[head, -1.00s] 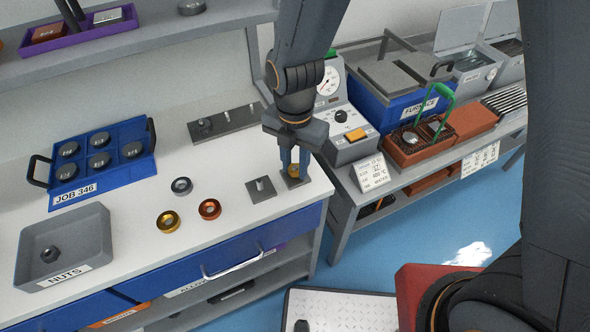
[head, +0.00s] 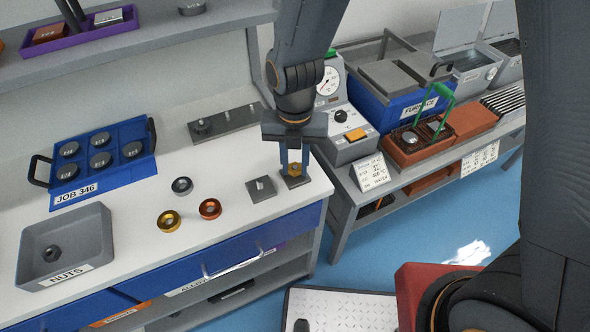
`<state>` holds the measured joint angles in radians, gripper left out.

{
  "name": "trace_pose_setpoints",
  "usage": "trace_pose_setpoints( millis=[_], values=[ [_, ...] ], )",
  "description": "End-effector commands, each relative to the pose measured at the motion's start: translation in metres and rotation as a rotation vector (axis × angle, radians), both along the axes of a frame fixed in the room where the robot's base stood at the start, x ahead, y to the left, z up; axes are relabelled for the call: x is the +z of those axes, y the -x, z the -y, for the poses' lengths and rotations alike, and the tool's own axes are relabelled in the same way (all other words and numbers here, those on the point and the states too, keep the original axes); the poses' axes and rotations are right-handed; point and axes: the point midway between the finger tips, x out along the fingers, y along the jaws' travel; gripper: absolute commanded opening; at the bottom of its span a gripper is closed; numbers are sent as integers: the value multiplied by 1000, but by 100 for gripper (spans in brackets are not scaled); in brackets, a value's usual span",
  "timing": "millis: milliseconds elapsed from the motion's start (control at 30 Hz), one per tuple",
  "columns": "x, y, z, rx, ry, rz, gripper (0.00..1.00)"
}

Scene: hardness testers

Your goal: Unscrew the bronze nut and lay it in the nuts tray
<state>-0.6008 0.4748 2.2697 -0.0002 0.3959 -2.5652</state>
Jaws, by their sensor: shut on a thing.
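The bronze nut (head: 295,169) is a small golden piece at a square grey plate (head: 294,181) near the right end of the white bench. My gripper (head: 294,168) points straight down with its blue fingers shut on the nut, just above or at the plate. The fingers hide part of the nut, and I cannot tell whether it is still on its thread. The nuts tray (head: 88,222) is a grey open tray labelled NUTS at the bench's left front. One dark nut (head: 52,253) lies in it.
A second square plate with a stud (head: 261,188) stands just left of the gripper. Grey (head: 182,185), gold (head: 169,220) and orange (head: 210,208) rings lie mid-bench. The blue JOB 346 tray (head: 130,166) sits behind the nuts tray. A gauge machine (head: 352,147) stands to the right.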

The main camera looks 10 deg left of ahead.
Motion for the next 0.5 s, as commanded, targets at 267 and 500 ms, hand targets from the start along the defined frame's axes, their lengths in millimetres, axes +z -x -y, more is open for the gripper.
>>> trace_pose_setpoints(
  millis=[267, 500],
  values=[
    [11, 0, 0, -2, 0, 0, 2],
    [19, 1, 0, -3, 0, 0, 2]
  ],
)
